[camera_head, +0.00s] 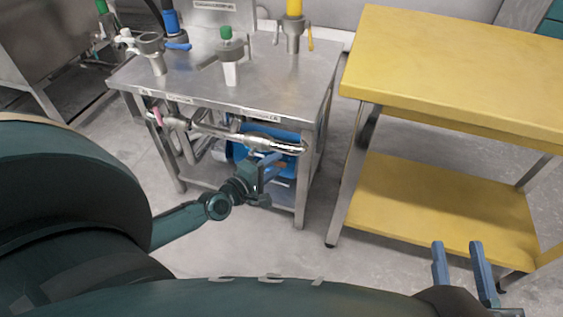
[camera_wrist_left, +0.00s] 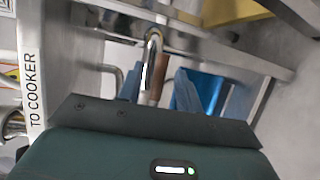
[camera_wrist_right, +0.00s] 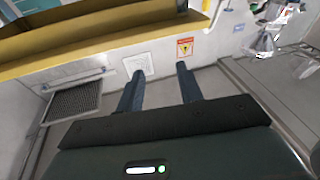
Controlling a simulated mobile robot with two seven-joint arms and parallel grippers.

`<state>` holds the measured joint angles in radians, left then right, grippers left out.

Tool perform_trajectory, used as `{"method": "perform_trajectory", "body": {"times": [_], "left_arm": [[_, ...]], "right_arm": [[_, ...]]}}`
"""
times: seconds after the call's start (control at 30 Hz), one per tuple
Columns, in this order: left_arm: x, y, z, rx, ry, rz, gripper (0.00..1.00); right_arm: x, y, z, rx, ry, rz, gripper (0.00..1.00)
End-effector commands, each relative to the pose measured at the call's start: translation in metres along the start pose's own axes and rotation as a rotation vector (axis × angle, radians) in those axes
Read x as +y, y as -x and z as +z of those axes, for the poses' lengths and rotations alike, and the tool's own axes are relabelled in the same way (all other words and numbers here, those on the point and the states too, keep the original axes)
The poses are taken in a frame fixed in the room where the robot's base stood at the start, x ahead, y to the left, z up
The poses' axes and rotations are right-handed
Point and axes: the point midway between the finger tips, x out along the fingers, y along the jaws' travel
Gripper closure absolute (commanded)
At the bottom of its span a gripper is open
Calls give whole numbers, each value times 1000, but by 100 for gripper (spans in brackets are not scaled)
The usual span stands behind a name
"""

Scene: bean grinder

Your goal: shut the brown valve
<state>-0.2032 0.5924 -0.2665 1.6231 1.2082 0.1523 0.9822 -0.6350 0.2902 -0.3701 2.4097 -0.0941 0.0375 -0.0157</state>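The brown valve handle (camera_wrist_left: 157,70) shows in the left wrist view, below the bend of a shiny metal pipe (camera_wrist_left: 152,45). My left gripper (camera_wrist_left: 158,88) is open, with one finger on each side of the handle in that view. Contact cannot be made out. In the head view my left gripper (camera_head: 272,164) is at the front of the steel table, just under the pipe (camera_head: 285,146), and the handle there is mostly hidden by the fingers. My right gripper (camera_head: 463,262) is open and empty at the lower right, in front of the yellow cart.
The steel table (camera_head: 195,75) carries several valve fittings with green, blue and yellow parts. A blue container (camera_head: 240,150) is under it. A pink-red handle (camera_head: 157,116) is on the pipework at left. The yellow cart (camera_head: 450,70) stands right; floor lies between.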

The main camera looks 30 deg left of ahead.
Motion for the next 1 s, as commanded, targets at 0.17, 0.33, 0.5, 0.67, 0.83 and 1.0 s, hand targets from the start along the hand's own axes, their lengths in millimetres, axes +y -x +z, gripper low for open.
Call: {"method": "perform_trajectory", "body": {"times": [0.17,0.33,0.5,0.67,0.83,1.0], "left_arm": [[-1,-26,0,1,1,2,65],[0,-36,0,0,0,0,65],[0,-38,0,0,-1,0,65],[0,-37,0,0,-1,0,69],[0,-37,0,0,-1,0,83],[0,-37,0,0,-1,0,97]], "right_arm": [[1,-3,-2,18,-11,-3,64],[1,-3,-2,20,-15,-4,64],[1,-3,-5,24,-16,-5,64],[1,-3,-5,25,-16,-5,64],[1,-3,-5,25,-15,-5,64],[1,-3,-4,23,-15,-5,64]]}}
